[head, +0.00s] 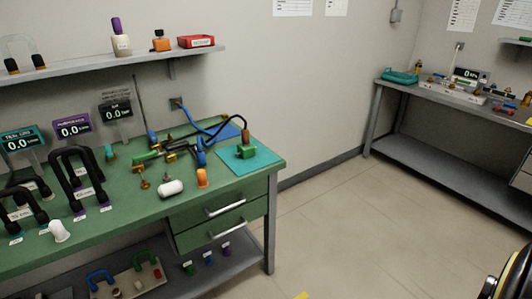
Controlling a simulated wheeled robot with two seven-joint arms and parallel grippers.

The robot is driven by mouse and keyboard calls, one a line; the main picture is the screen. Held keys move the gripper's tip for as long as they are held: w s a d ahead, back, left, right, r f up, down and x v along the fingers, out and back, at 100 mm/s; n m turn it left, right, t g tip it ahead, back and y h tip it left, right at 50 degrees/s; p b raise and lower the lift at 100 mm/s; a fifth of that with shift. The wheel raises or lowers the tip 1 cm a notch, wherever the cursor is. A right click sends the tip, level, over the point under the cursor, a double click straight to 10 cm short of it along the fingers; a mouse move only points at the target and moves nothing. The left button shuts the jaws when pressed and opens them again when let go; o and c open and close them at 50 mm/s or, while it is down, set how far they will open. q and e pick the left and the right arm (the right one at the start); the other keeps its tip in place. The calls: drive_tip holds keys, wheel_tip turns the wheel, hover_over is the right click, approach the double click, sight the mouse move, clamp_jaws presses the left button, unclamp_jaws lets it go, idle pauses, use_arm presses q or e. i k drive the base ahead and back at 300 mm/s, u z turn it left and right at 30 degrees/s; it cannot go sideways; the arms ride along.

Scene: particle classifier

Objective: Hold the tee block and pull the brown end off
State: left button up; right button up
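A green block (246,151), which looks like the tee block, sits on the teal mat (262,161) at the right end of the green workbench. A brown hose end (246,136) stands on top of it and looks joined to it. Neither of my grippers shows in the head view.
Orange, white, brass and blue parts, including a white cylinder (171,188), lie left of the mat. A shelf (110,63) hangs above. The floor (340,220) right of the bench is clear towards another bench (445,92).

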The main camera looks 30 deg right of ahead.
sight(245, 132)
drive_tip(key=z, duration=2.65)
drive_tip(key=i, duration=3.35)
drive_tip(key=u, duration=2.3)
